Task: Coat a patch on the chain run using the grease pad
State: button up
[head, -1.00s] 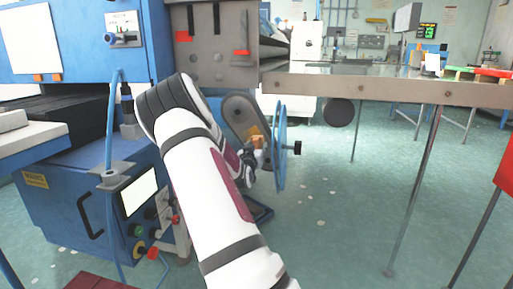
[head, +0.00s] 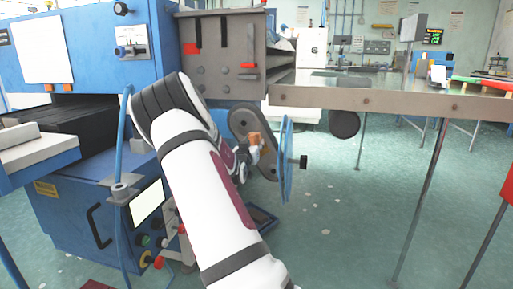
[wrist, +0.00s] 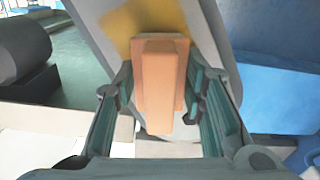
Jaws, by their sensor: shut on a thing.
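The grease pad (wrist: 160,85), an orange-tan block with a raised middle ridge, is between the fingers of my gripper (wrist: 158,92), which is shut on it. A grey oblong housing with rounded ends (head: 267,132), apparently the chain run, stands beside a blue wheel. In the wrist view its grey face (wrist: 205,28) lies beyond the pad. A yellow patch (wrist: 118,28) shows on that face, partly covered by the pad. The pad also shows small in the head view (head: 254,139), in front of the housing. I cannot tell whether pad and face touch. My arm partly hides the gripper in the head view.
The blue wheel (head: 286,160) with a black knob (head: 303,162) is just right of the housing. A blue machine (head: 75,215) with a control panel stands left. A long metal table (head: 400,97) extends right on thin legs, with open floor below.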

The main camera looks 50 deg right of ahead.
jog(key=shift+w+r, duration=0.25)
jog(key=shift+r, duration=0.15)
jog(key=shift+a+f, duration=0.1)
jog(key=shift+b+v, duration=0.45)
jog(key=shift+v, duration=2.5)
jog(key=shift+s, duration=0.1)
jog(key=shift+v, duration=1.5)
